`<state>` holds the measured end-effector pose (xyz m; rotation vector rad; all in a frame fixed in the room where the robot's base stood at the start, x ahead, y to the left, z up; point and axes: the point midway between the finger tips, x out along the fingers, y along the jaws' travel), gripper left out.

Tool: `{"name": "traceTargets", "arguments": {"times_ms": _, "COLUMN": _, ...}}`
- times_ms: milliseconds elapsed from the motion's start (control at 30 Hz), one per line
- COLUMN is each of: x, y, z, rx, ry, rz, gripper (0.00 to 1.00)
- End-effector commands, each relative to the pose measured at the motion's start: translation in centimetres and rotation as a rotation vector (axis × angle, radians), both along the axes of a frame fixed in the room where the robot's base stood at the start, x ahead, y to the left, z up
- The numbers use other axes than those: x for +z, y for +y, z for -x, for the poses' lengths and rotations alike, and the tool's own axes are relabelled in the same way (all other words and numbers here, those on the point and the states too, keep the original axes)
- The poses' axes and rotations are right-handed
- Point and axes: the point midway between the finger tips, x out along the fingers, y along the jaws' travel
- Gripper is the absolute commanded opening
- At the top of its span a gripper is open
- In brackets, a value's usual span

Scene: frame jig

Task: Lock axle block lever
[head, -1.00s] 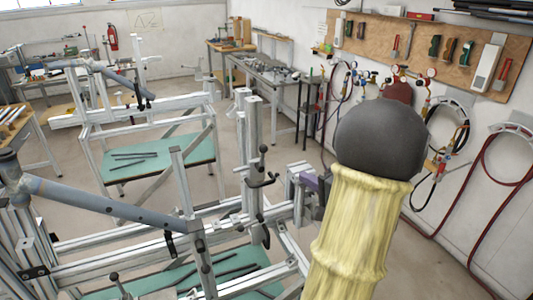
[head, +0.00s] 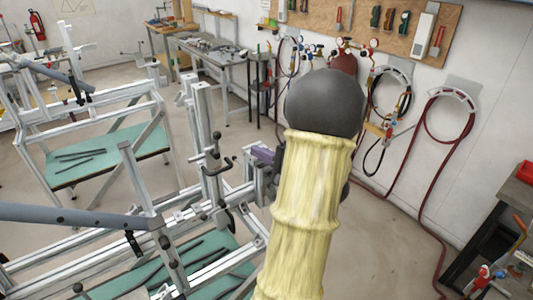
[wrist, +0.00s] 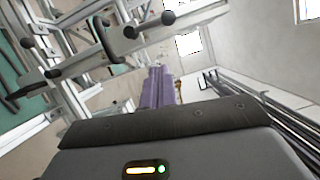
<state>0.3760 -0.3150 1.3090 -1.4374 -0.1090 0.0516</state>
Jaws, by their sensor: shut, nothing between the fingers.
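My gripper (head: 263,155) has purple fingers, which show beside the jig's upright post in the head view. In the wrist view the fingers (wrist: 158,88) are together and empty. A black lever with ball knobs (head: 215,150) sits on the upright post, left of my fingers in the head view. The wrist view shows black levers with ball knobs (wrist: 130,32) up and left of the fingers, apart from them. I cannot tell for certain which is the axle block lever. My yellow-sleeved arm hides part of the jig's right end.
The aluminium jig (head: 110,253) holds a grey-blue tube (head: 75,215) above a green shelf. A second jig (head: 105,110) stands behind left. Hoses (head: 447,118) hang on the right wall. A dark bench (head: 500,225) stands at the right edge. Open floor lies between.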

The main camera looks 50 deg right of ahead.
Motion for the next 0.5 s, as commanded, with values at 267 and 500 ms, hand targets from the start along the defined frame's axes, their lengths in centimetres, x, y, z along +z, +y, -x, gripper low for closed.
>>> {"name": "traceTargets", "arguments": {"times_ms": 267, "x": 0.5, "y": 0.9, "z": -5.3, "rx": 0.012, "ry": 0.001, "rz": -0.001, "gripper": 0.00}}
{"name": "traceTargets", "arguments": {"times_ms": 500, "x": 0.9, "y": 3.4, "z": -7.5, "rx": 0.008, "ry": 0.001, "rz": -0.003, "gripper": 0.00}}
